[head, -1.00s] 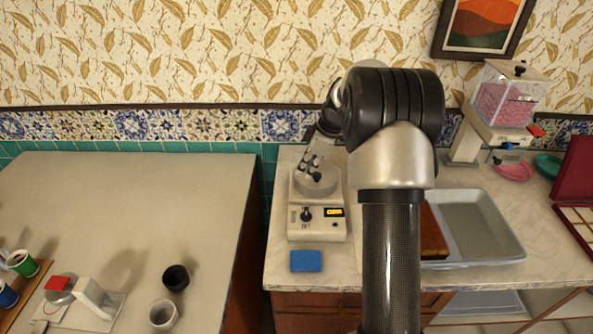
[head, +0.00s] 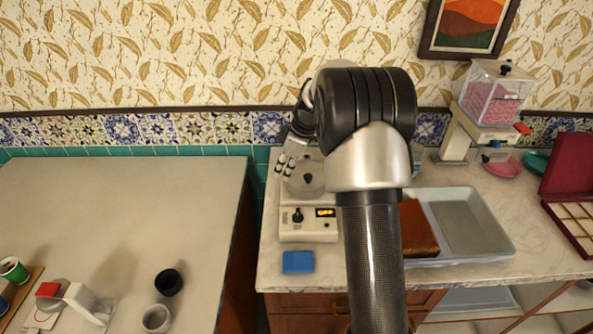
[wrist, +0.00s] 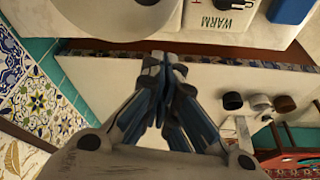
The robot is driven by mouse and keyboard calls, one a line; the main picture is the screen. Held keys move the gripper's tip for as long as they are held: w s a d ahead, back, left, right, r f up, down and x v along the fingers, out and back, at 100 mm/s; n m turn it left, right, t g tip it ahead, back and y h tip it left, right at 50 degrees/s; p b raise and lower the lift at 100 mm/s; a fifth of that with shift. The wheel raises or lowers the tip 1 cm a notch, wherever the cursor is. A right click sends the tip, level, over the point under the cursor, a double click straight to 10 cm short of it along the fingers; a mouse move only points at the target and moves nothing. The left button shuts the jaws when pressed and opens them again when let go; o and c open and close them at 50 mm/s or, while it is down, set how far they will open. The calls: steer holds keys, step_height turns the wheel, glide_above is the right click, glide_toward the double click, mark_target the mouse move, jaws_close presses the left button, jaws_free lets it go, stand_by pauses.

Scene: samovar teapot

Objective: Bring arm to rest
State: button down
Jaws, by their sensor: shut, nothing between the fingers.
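My gripper (head: 284,165) hangs beside the left edge of the round grey top (head: 308,178) of a white appliance in the head view. In the wrist view my gripper (wrist: 163,60) has its fingertips together with nothing between them. The white appliance (head: 308,231) has a black knob and a lit display. In the wrist view, part of the round grey top (wrist: 110,15) and the panel marked WARM (wrist: 225,18) show at the top. My arm hides part of the counter in the head view.
A blue block (head: 298,262) lies in front of the appliance. A grey tray (head: 505,240), a brown block (head: 418,230) and a dispenser with pink contents (head: 495,103) are at right. The left table (head: 110,200) holds black (head: 168,282) and pale (head: 156,318) cups; its far part is clear.

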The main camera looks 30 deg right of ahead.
steer(key=w+d+p+v, duration=0.1)
steer(key=p+v, duration=0.2)
steer(key=v, duration=0.7)
steer(key=s+a+r+m+h, duration=0.1)
steer(key=s+a+r+m, duration=0.1)
steer(key=s+a+r, duration=0.5)
steer(key=s+a+r+m+t+h, duration=0.1)
steer(key=s+a+r+m, duration=0.1)
steer(key=s+a, duration=0.5)
steer(key=s+a+r+m, duration=0.25)
steer(key=s+a, duration=0.25)
steer(key=s, duration=0.4)
steer(key=s+a+f+m+t+h, duration=0.1)
steer(key=s+a+f+m, duration=0.1)
steer(key=s, duration=0.8)
step_height(320, 180, down, 2)
steer(key=shift+f+m, duration=0.2)
steer(key=shift+m, duration=0.25)
steer(key=shift+s+d, duration=0.1)
steer(key=shift+s, duration=0.05)
